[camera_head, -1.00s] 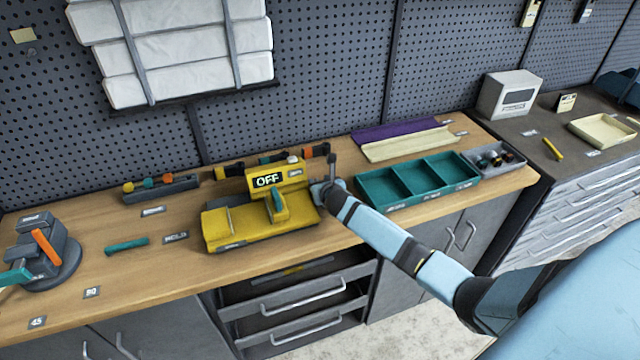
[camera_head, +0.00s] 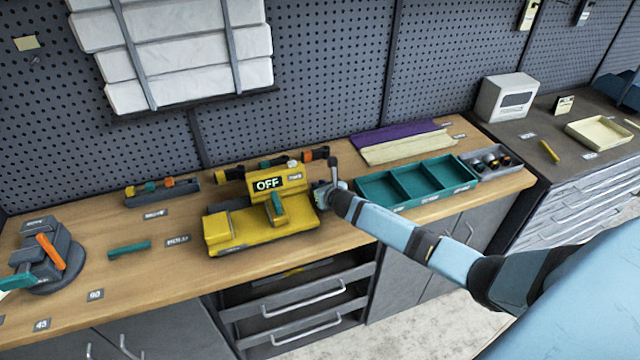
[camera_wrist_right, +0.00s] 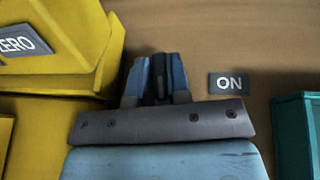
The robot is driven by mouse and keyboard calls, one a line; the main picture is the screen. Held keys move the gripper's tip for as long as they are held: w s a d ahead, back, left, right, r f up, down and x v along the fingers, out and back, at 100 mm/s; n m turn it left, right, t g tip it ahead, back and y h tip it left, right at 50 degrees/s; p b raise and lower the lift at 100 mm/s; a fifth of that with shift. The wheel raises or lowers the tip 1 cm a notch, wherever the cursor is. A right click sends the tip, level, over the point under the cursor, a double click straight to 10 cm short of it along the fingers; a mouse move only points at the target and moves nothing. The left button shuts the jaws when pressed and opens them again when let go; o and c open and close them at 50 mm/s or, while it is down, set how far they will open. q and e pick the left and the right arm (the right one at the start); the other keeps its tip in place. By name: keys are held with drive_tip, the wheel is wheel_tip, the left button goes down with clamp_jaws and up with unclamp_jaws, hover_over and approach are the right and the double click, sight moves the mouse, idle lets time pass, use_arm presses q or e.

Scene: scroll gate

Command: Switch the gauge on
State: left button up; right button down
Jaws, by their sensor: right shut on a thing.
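The yellow gauge (camera_head: 230,237) stands on the wooden bench, with a black display (camera_head: 268,183) reading OFF and a teal lever on its front. In the right wrist view its yellow body (camera_wrist_right: 55,70) carries a ZERO label. My right gripper (camera_head: 322,194) is low at the gauge's right side. In the right wrist view its blue fingers (camera_wrist_right: 160,72) are close together around a thin dark piece, mostly hidden, so I cannot tell exactly what it is. An ON label (camera_wrist_right: 229,83) lies on the bench just right of the fingers. My left gripper is not in view.
A teal three-part tray (camera_head: 415,186) sits to the right of my right gripper, and its edge (camera_wrist_right: 297,135) shows in the wrist view. A grey device with an orange handle (camera_head: 45,262) stands at the far left.

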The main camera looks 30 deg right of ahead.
drive_tip(key=shift+w+d+r+n+y+p, duration=0.1)
drive_tip(key=shift+r+n+y+p, duration=0.1)
drive_tip(key=shift+n+y, duration=0.3)
drive_tip(key=shift+d+r+n+y+p, duration=0.1)
drive_tip(key=shift+n+y+p, duration=0.1)
drive_tip(key=shift+n+y, duration=0.25)
drive_tip(key=shift+f+n+y, duration=0.15)
drive_tip(key=shift+n+y, duration=0.2)
drive_tip(key=shift+y, duration=0.2)
drive_tip(key=shift+d+f+n+g+y+b, duration=0.1)
drive_tip(key=shift+f+n+g+y+b, duration=0.15)
drive_tip(key=shift+n+y+b, duration=0.55)
drive_tip(key=n+g+y+b, duration=0.2)
drive_tip(key=n+y+b, duration=0.1)
drive_tip(key=b, duration=0.3)
drive_tip(key=n+g+y+b, duration=0.2)
drive_tip(key=n+y+b, duration=0.1)
drive_tip(key=b, duration=0.3)
drive_tip(key=shift+w+d+n+y, duration=0.15)
drive_tip(key=shift+n+y, duration=0.25)
drive_tip(key=shift+y, duration=0.1)
drive_tip(key=shift+r+n+g+y+b, duration=0.2)
drive_tip(key=shift+n+g+y+b, duration=0.25)
drive_tip(key=shift+g+b, duration=0.35)
drive_tip(key=c, duration=1.1)
unclamp_jaws()
